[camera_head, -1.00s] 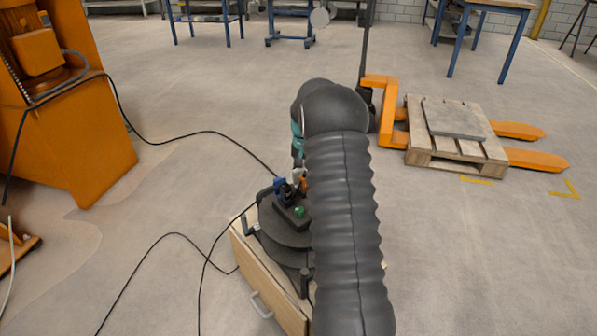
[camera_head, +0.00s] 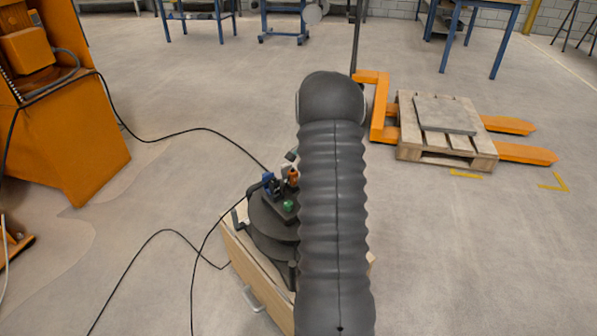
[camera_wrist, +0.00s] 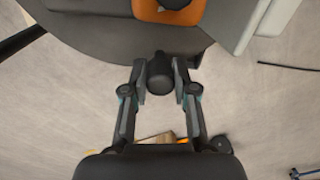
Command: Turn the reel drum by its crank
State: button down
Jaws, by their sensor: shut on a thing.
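The reel drum (camera_head: 268,238) is a dark grey round body on a wooden cabinet, partly hidden behind my arm in the head view. Its dark curved edge also shows in the wrist view (camera_wrist: 95,38). The crank's dark knob (camera_wrist: 160,76) stands beyond the drum's edge in the wrist view. My gripper (camera_wrist: 160,82) has a finger on each side of the knob and is shut on it. In the head view my arm hides the gripper and the knob.
Small blue, orange and green (camera_head: 288,205) parts sit on the drum. The wooden cabinet (camera_head: 253,275) is below it. Black cables run across the floor at left, near an orange machine (camera_head: 65,140). A pallet (camera_head: 445,158) on an orange pallet truck is at right.

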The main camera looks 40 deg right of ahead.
jog(key=shift+s, duration=0.15)
jog(key=c, duration=0.9)
grip_release()
jog(key=shift+d, duration=0.1)
jog(key=shift+r, duration=0.1)
notch_tip(320, 180, up, 12)
